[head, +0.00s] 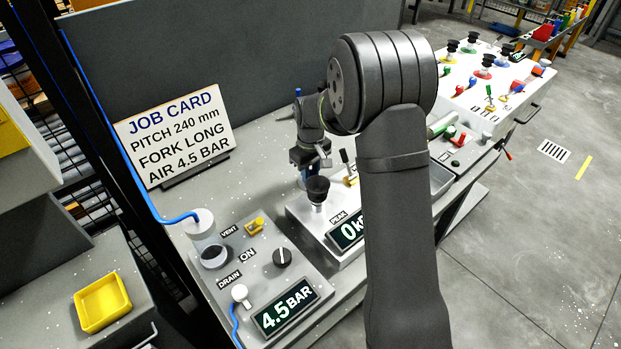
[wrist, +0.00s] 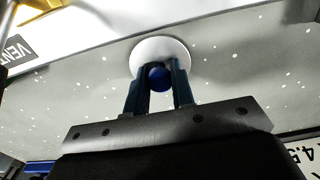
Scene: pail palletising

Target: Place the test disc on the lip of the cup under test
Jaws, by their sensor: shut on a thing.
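My gripper (wrist: 160,84) is shut on the blue knob of the test disc (wrist: 160,48), a round white plate seen beyond the fingertips in the wrist view. In the head view my gripper (head: 304,176) points down close to a black cup (head: 317,187), which stands upright on the light rig marked PEAK. The fingers appear just behind and left of the cup there. The disc cannot be made out in the head view. The cup is not seen in the wrist view, so I cannot tell whether the disc touches it.
A grey panel (head: 255,254) with VENT and DRAIN controls and a 4.5 BAR display (head: 286,306) is at the front left. A job card (head: 177,135) stands behind it. A yellow tray (head: 102,302) is at lower left. A white bench (head: 490,110) with several small cups is at right.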

